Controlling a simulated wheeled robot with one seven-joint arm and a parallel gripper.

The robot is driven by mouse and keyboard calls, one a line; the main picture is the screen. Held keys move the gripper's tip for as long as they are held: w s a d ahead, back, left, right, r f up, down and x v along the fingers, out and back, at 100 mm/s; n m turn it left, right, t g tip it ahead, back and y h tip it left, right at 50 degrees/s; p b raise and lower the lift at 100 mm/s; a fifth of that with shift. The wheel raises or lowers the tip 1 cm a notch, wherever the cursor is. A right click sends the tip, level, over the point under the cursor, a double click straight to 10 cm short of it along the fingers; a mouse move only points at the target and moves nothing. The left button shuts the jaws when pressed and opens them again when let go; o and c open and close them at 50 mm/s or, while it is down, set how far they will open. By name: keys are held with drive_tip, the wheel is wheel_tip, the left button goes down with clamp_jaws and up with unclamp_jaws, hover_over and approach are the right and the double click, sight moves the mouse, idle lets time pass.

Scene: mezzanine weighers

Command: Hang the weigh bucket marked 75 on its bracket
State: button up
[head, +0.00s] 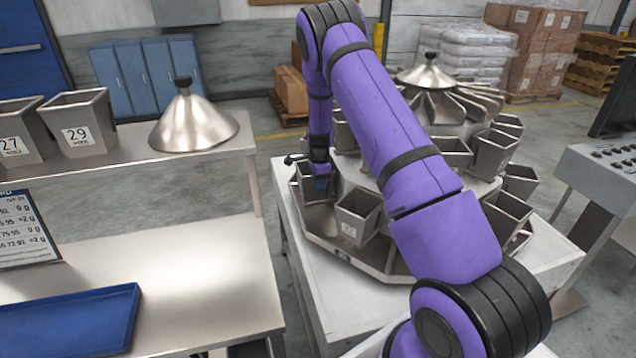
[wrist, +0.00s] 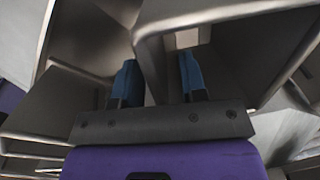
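My gripper (head: 320,180) is at the near-left side of the round weigher, at the rim of a steel bucket (head: 303,188). No number shows on that bucket, so I cannot tell whether it is the one marked 75. In the wrist view the two blue fingers of my gripper (wrist: 157,80) stand apart, with a steel bucket's rim and wall (wrist: 145,50) seen between and beyond them. I cannot tell whether they touch it. A neighbouring bucket (head: 357,217) carries a small label too blurred to read. Its bracket is not clear.
Buckets marked 27 (head: 18,130) and 29 (head: 78,125) stand on the left shelf beside a steel cone (head: 193,125). Below are a blue tray (head: 70,322) and a text board (head: 25,230). More buckets (head: 493,150) ring the weigher. A control console (head: 600,165) stands right.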

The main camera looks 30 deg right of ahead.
wheel_tip(320, 180, up, 10)
drive_tip(key=s, duration=0.1)
drive_tip(key=shift+a+f, duration=0.15)
drive_tip(key=shift+s, duration=0.1)
idle(0.4)
drive_tip(key=s+a+r+n+t, duration=0.1)
drive_tip(key=s+a+r+n, duration=0.25)
drive_tip(key=s+r, duration=0.4)
drive_tip(key=s+a+r+n+y, duration=0.1)
drive_tip(key=s+a+r+n, duration=0.25)
drive_tip(key=r, duration=0.65)
drive_tip(key=s+a+r+n+t, duration=0.1)
drive_tip(key=s+a+r+n, duration=0.2)
drive_tip(key=s+a+r, duration=0.45)
drive_tip(key=s+a+r+n, duration=0.1)
drive_tip(key=s+r+n, duration=0.1)
drive_tip(key=s, duration=0.6)
drive_tip(key=s+a+r+n+t, duration=0.1)
drive_tip(key=s+r+n, duration=0.1)
drive_tip(key=s+n, duration=0.3)
drive_tip(key=s+a+r+n, duration=0.1)
drive_tip(key=s+n, duration=0.3)
drive_tip(key=s, duration=0.8)
drive_tip(key=shift+s+a+r+t+h, duration=0.15)
drive_tip(key=shift+a+r+t+h, duration=0.2)
drive_tip(key=shift+r, duration=0.4)
drive_tip(key=shift+d, duration=0.1)
